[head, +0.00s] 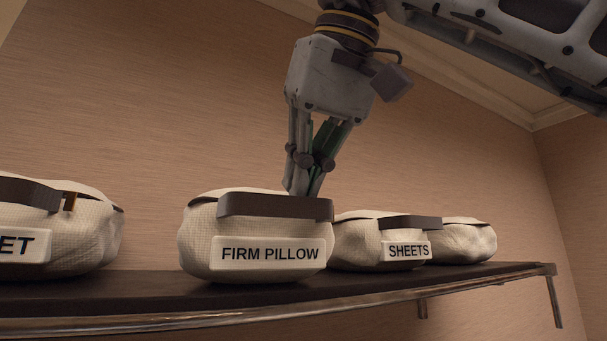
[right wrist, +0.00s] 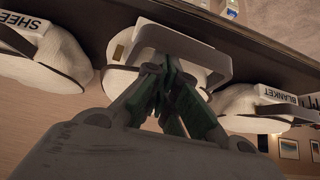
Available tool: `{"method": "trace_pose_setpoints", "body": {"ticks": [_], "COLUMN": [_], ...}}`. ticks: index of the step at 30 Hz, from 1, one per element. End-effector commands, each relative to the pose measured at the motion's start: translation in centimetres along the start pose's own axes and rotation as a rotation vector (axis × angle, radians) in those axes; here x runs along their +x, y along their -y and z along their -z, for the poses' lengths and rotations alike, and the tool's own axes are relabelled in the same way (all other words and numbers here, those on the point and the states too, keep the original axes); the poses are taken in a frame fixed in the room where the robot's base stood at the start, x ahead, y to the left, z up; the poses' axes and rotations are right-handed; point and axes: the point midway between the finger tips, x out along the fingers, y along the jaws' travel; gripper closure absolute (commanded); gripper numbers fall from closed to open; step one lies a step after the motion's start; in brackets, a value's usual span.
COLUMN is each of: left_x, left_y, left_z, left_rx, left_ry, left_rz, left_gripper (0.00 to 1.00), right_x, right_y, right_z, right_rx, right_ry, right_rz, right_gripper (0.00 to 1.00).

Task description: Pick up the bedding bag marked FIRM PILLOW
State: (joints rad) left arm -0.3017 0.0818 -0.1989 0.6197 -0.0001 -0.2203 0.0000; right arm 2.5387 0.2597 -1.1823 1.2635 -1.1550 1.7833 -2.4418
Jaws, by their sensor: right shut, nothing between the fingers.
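The cream bedding bag marked FIRM PILLOW (head: 200,241) stands on the dark shelf in the middle of the head view, its label facing me. A dark grey strap handle (head: 272,207) runs along its top front. My right gripper (head: 303,191) points down at the top right of the bag, its closed fingertips partly hidden behind the handle. In the right wrist view the shut fingers (right wrist: 168,68) overlap the bag (right wrist: 122,79) and its handle (right wrist: 219,64). Whether they touch the bag is unclear. My left gripper is not in view.
A bag labelled SHEETS (head: 358,247) stands close on the right, with another bag (head: 464,242) beyond it. A bag whose label ends in ET (head: 90,240) is on the left, across a gap. The shelf (head: 150,291) has a metal front rail.

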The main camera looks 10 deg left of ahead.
Motion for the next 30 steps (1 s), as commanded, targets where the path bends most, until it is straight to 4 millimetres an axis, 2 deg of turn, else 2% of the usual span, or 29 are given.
{"method": "trace_pose_setpoints", "body": {"ticks": [12,26,30], "left_x": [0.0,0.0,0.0], "left_y": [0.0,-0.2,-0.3], "left_z": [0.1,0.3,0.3], "left_rx": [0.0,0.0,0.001], "left_ry": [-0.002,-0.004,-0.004], "left_rz": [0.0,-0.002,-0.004], "left_gripper": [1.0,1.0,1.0], "right_x": [-1.4,-1.6,-2.2], "right_y": [0.0,0.0,0.1], "right_z": [-1.7,-1.9,-2.0], "right_rx": [-0.002,-0.001,-0.001], "right_ry": [0.0,-0.001,-0.001], "right_rz": [-0.001,-0.001,-0.001], "right_gripper": [1.0,1.0,1.0]}}
